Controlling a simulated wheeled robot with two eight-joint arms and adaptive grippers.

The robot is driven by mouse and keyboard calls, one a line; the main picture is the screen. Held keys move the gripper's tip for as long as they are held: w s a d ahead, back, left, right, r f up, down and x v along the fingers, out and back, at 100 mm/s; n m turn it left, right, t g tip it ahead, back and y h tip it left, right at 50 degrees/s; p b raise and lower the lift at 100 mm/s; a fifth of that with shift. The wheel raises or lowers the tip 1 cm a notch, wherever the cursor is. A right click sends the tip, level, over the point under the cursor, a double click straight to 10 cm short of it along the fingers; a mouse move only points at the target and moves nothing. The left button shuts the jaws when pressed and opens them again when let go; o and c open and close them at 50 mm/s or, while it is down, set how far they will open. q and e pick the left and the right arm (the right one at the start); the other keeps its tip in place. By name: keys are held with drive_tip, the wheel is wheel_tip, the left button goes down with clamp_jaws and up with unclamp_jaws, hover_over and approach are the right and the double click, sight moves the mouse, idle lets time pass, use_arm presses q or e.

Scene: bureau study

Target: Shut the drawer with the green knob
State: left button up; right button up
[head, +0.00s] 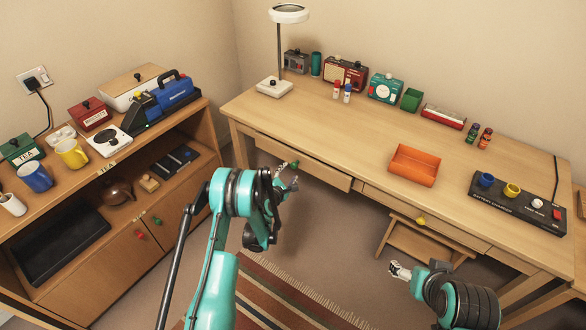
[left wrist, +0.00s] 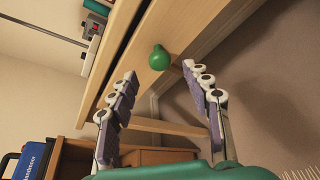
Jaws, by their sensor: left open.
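The drawer with the green knob (head: 325,173) is the left one under the desk. Its front stands out a little from the desk, and a dark gap shows behind its top edge in the left wrist view (left wrist: 178,35). The green knob (head: 295,163) is round and also shows in the left wrist view (left wrist: 159,58), ahead of and between the fingers. My left gripper (head: 287,180) is open and empty, just in front of the knob, apart from it. My right gripper (head: 399,270) is in front of the desk's right part; its finger gap is unclear.
A second drawer with a yellow knob (head: 421,221) is to the right, above a wooden stool (head: 425,240). An orange tray (head: 414,165) and a battery charger (head: 520,203) stand on the desk. A low cabinet (head: 110,262) is at left. A striped rug (head: 290,295) lies below.

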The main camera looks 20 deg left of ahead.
sight(293, 167)
use_arm(q)
drive_tip(key=shift+w+d+p, duration=0.1)
drive_tip(key=shift+w+p, duration=0.35)
drive_tip(key=shift+w, duration=0.25)
drive_tip(key=b+x, duration=0.1)
drive_tip(key=x, duration=0.3)
drive_tip(key=shift+f+b, duration=0.3)
drive_tip(key=shift+b, duration=0.1)
drive_tip(key=shift+w+f, duration=0.1)
drive_tip(key=shift+w, duration=0.55)
clamp_jaws()
